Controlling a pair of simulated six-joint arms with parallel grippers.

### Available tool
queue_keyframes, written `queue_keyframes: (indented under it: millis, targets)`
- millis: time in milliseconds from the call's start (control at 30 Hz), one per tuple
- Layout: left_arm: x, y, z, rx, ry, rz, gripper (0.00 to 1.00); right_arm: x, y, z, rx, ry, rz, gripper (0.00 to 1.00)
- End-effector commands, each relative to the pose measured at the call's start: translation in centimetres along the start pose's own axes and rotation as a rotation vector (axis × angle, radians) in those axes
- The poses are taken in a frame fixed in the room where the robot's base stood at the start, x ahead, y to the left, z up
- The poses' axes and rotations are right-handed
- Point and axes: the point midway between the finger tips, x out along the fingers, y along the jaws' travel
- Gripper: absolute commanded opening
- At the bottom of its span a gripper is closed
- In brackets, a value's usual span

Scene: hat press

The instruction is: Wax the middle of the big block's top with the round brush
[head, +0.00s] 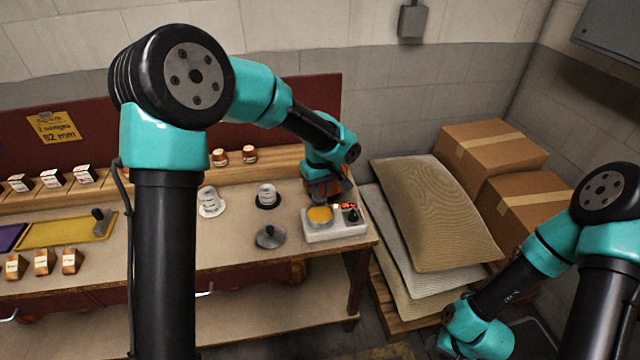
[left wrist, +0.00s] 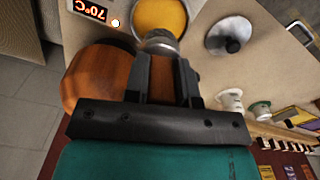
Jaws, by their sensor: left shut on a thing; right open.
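My left gripper (head: 328,196) is just behind the wax pot in the head view. In the left wrist view my left gripper (left wrist: 164,62) is shut on the round brush (left wrist: 160,39), whose grey round end shows at the fingertips. The brush overlaps the rim of the pot of yellow wax (left wrist: 160,15); I cannot tell if it touches the wax. The pot (head: 320,215) sits on a pale heater (head: 335,233). A rounded brown wooden form (left wrist: 92,75), apparently the big block, is beside and partly behind the fingers. My right gripper (head: 455,350) is open, low at the lower right, partly cut off.
A grey lid with a knob (head: 270,237) lies left of the heater. The heater display (left wrist: 90,10) reads 70°C. Sacks (head: 435,215) and cardboard boxes (head: 490,145) are beyond the table's right edge.

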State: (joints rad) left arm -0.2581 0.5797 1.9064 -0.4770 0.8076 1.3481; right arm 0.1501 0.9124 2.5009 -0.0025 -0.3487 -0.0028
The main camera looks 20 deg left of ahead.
Motion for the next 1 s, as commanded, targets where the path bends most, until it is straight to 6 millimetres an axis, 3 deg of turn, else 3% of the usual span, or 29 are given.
queue_keyframes:
  millis: [433, 1000]
  targets:
    - [3.9, 0.0, 0.0, 0.0, -0.001, -0.002, 0.0, 0.0, 0.0, 0.0, 0.0, 0.0, 0.0, 0.43]
    - [4.4, 0.0, 0.0, 0.0, 0.0, 0.0, 0.0, 0.0, 0.0, 0.0, 0.0, 0.0, 0.0, 0.43]
